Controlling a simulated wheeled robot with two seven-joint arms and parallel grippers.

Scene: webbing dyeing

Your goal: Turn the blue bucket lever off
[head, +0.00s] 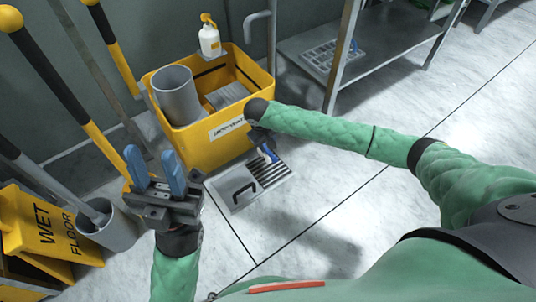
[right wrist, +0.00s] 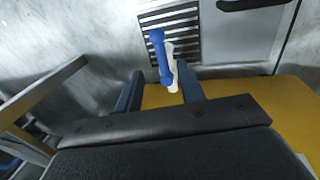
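The blue lever (right wrist: 158,50) shows in the right wrist view with a white piece beside it. It lies ahead of and partly between the fingers of my right gripper (right wrist: 160,92), which are apart; contact cannot be told. In the head view the blue lever (head: 269,153) sits low at the right front corner of the yellow bucket (head: 205,150). My right gripper there is mostly hidden by its own wrist, just above the lever. My left gripper (head: 155,172) is open and empty, left of the drain and in front of the bucket.
A floor drain grate (head: 265,187) with a grey plate and black handle lies beside the bucket. A grey cylinder (head: 177,95) and a white bottle (head: 210,40) are at the bucket. A wet floor sign (head: 50,235) and mop poles stand left. A metal shelf (head: 375,45) stands behind.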

